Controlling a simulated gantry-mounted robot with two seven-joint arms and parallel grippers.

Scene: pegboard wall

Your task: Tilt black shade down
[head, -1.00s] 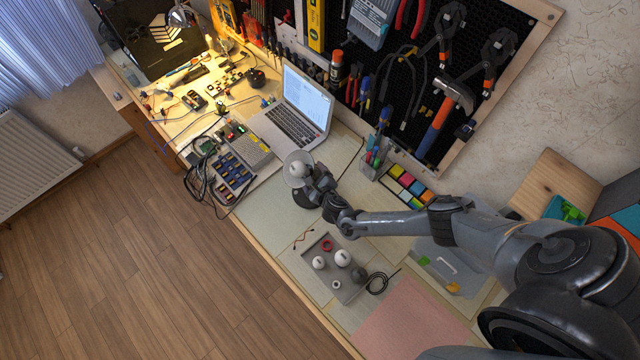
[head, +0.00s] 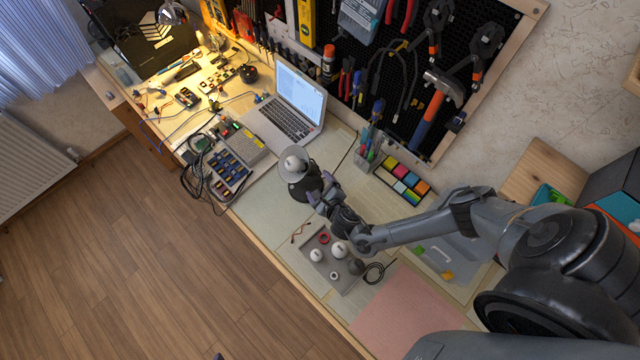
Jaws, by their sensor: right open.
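A small desk lamp stands on the bench in front of the laptop, with a dark grey shade (head: 282,166) and a round white bulb (head: 293,163). The open side of the shade faces up toward me, so the bulb shows. Its round black base (head: 300,192) is just below the shade. My right gripper (head: 319,199) is open beside the base, on the near right side of the lamp, below the shade. I cannot tell whether its fingers touch the lamp. My left gripper is not in view.
A laptop (head: 286,117) and a grey parts box (head: 225,170) stand behind and left. A tray (head: 321,271) with several white bulbs lies nearer. A pen holder (head: 367,145) and colored notes (head: 407,181) are at right. A lit lamp (head: 172,13) stands far back.

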